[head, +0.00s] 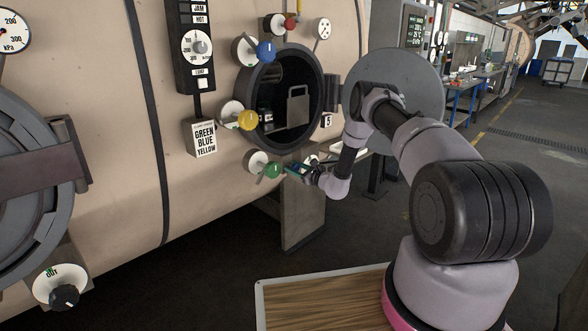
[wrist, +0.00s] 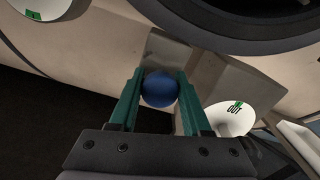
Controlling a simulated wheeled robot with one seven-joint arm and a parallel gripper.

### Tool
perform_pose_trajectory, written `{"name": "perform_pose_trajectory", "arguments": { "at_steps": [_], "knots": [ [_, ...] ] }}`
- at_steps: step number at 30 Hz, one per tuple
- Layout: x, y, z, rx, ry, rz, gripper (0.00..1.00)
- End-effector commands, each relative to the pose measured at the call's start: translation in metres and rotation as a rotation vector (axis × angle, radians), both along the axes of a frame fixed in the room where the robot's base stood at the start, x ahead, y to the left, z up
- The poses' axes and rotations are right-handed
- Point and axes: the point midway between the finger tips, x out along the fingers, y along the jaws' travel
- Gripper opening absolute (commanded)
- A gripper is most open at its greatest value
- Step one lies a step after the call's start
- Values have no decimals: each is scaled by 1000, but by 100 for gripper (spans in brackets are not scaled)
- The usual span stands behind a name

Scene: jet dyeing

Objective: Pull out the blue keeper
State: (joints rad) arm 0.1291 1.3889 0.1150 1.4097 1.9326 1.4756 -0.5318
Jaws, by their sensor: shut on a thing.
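My gripper (head: 297,170) is at the lower edge of the round machine opening, to the right of the green ball-ended keeper (head: 273,170). In the wrist view, its two teal fingers (wrist: 159,90) are shut on a blue ball (wrist: 159,91), the knob of a blue keeper. A grey block (wrist: 166,50) lies behind the ball; the rest of that keeper is hidden. In the head view the held ball is hard to make out by the fingers. Another blue ball-ended keeper (head: 265,50) sits at the opening's upper left, and a yellow one (head: 247,120) at its left.
The round door (head: 405,85) stands open at the right of the opening, close to my arm. A white disc marked OUT (wrist: 232,119) is beside the right finger.

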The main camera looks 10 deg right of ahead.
Motion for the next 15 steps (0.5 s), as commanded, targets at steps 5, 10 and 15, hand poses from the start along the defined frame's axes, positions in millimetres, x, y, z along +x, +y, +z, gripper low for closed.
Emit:
{"name": "perform_pose_trajectory", "arguments": {
  "at_steps": [5, 10, 15],
  "knots": [
    [0, 0, 0, 0, 0, 0, 0],
    [-7, -6, 0, 0, 1, -1, 0],
    [-23, -17, 0, 1, 0, -1, 0]
  ]
}}
